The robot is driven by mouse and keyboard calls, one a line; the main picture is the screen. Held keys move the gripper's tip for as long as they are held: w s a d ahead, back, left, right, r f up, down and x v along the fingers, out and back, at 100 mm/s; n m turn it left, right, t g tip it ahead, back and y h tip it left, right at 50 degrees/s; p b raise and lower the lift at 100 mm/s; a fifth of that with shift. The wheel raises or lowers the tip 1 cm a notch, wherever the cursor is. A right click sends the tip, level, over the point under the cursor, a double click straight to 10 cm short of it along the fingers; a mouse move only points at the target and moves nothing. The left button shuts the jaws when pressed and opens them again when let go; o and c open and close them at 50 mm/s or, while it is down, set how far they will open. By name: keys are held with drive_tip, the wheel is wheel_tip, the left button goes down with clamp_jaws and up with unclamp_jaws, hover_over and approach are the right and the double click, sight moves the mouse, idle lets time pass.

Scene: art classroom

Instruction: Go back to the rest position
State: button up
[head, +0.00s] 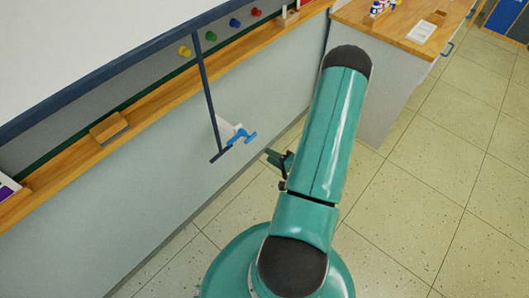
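My teal arm rises from the bottom middle of the head view and bends at a dark joint near the top. Part of my gripper (279,158) shows to the left of the arm, low and close to the cabinet front. The arm hides the rest of it, so I cannot see whether its fingers are apart. I see nothing held in the part that shows. A dark blue bar (205,90) hangs down in front of the ledge, and a small blue fitting (240,136) with a white piece sits by its lower end, left of my gripper and apart from it.
A wood-topped cabinet (400,25) stands at upper right. The tiled floor (430,190) at right is clear.

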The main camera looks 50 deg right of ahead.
drive_tip(key=shift+s, duration=0.15)
idle(0.4)
drive_tip(key=w+a+r+n+g+y, duration=0.3)
drive_tip(key=a+r+n+g+y, duration=0.25)
drive_tip(key=a+r, duration=0.45)
drive_tip(key=w+a+r+n+g+y, duration=0.4)
drive_tip(key=a+r+n+y, duration=0.15)
drive_tip(key=a+r, duration=0.45)
drive_tip(key=s+a+r+n+h, duration=0.3)
drive_tip(key=s+a+r+h, duration=0.1)
drive_tip(key=r, duration=0.5)
drive_tip(key=s+a+r+n+h, duration=0.3)
drive_tip(key=s+a+r+h, duration=0.2)
drive_tip(key=r, duration=0.5)
drive_tip(key=shift+s+n+g+h, duration=0.2)
drive_tip(key=shift+n+g+h, duration=0.15)
drive_tip(key=shift+h, duration=0.75)
drive_tip(key=shift+a, duration=0.15)
